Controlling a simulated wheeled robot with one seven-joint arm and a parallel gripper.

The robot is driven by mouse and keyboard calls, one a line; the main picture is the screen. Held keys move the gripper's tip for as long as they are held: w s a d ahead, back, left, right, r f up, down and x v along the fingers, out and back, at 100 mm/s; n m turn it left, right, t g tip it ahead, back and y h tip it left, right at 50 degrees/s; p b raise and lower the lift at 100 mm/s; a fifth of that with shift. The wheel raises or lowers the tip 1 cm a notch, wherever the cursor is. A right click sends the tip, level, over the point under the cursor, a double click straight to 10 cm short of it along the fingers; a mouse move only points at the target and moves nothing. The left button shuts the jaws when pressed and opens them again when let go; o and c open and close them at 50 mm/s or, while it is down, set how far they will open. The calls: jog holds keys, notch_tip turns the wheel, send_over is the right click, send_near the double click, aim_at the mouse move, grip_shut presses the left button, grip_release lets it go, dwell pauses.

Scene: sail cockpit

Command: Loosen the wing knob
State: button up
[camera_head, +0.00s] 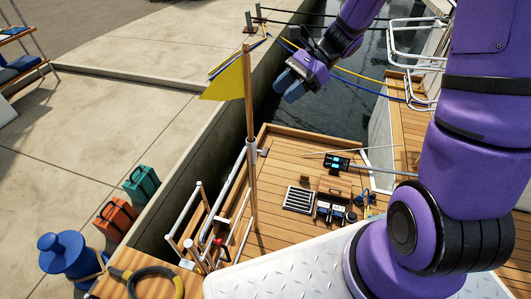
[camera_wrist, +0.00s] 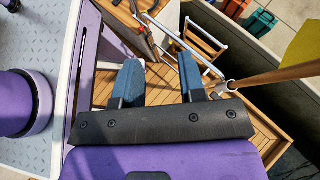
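A small red part (camera_head: 221,242) shows low by the rail. I cannot tell which, if either, is the wing knob. My gripper is apart from all these.
The wooden deck (camera_head: 285,150) holds a grate (camera_head: 298,199), a brown box (camera_head: 335,187) and small blue items. White rails (camera_head: 200,205) stand along the quay side. Green and orange cases (camera_head: 118,216) stand on the quay. Blue and yellow ropes cross the water near my gripper.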

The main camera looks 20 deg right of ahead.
jog(key=w+f+m+t+y, duration=0.2)
jog(key=w+f+m+y, duration=0.25)
jog(key=f+m, duration=0.35)
jog(key=m+t+h, duration=0.2)
jog(key=m+t, duration=1)
jog(key=m, duration=0.4)
send_near(265, 151)
notch_tip(265, 151, up, 10)
jog(key=a, duration=0.3)
notch_tip(265, 151, down, 10)
jog(key=s+d+m+t+h, duration=0.1)
jog(key=s+m+t+h, duration=0.25)
jog(key=m, duration=0.45)
jog(key=shift+h, duration=0.5)
jog(key=x, duration=1.1)
jog(key=shift+w+d+f, duration=0.15)
jog(key=shift+w+f, duration=0.05)
jog(key=shift+c, duration=0.2)
grip_shut()
